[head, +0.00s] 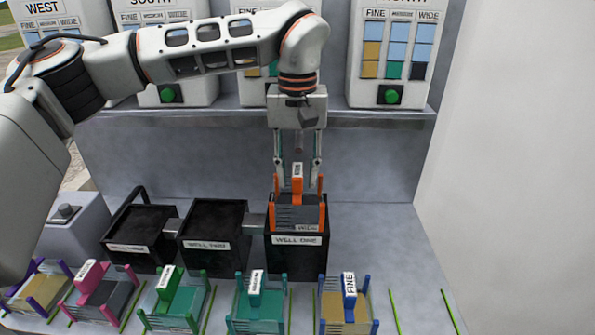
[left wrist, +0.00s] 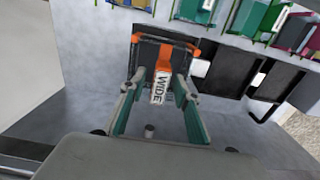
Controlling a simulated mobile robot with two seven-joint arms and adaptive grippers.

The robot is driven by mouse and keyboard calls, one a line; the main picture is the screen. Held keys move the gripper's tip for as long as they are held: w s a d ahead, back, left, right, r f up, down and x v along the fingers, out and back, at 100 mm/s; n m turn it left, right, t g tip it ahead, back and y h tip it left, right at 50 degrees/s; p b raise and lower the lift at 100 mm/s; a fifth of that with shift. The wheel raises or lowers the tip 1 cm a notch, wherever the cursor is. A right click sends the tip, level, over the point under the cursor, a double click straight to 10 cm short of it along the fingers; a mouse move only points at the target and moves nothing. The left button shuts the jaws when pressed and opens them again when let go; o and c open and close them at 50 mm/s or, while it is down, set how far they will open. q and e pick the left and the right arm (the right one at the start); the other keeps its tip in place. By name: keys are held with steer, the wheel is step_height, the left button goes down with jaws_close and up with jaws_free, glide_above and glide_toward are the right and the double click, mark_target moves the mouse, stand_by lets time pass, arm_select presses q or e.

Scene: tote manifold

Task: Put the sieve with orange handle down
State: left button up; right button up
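The sieve with the orange handle (head: 297,190) sits in the black box labelled WELL ONE (head: 297,253), its orange corner posts rising above the rim. It also shows in the left wrist view, where its upright orange handle (left wrist: 164,66) carries a label reading WIDE. My left gripper (head: 298,172) is directly above, pointing down, with a finger on each side of the handle. In the left wrist view the fingers (left wrist: 162,88) are apart, with gaps between them and the handle. The sieve's lower part is hidden inside the well. My right gripper is not in view.
Two more black wells, WELL TWO (head: 215,225) and WELL THREE (head: 140,225), stand to the left, joined by grey blocks. Several sieves with coloured handles line the front, including a blue one (head: 349,285). White dispensers (head: 392,50) stand on the back ledge. The counter right of WELL ONE is clear.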

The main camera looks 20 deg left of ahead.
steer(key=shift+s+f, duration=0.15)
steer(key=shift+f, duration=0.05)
arm_select(q)
steer(key=shift+r, duration=0.2)
step_height(320, 180, up, 12)
steer(key=p, duration=0.2)
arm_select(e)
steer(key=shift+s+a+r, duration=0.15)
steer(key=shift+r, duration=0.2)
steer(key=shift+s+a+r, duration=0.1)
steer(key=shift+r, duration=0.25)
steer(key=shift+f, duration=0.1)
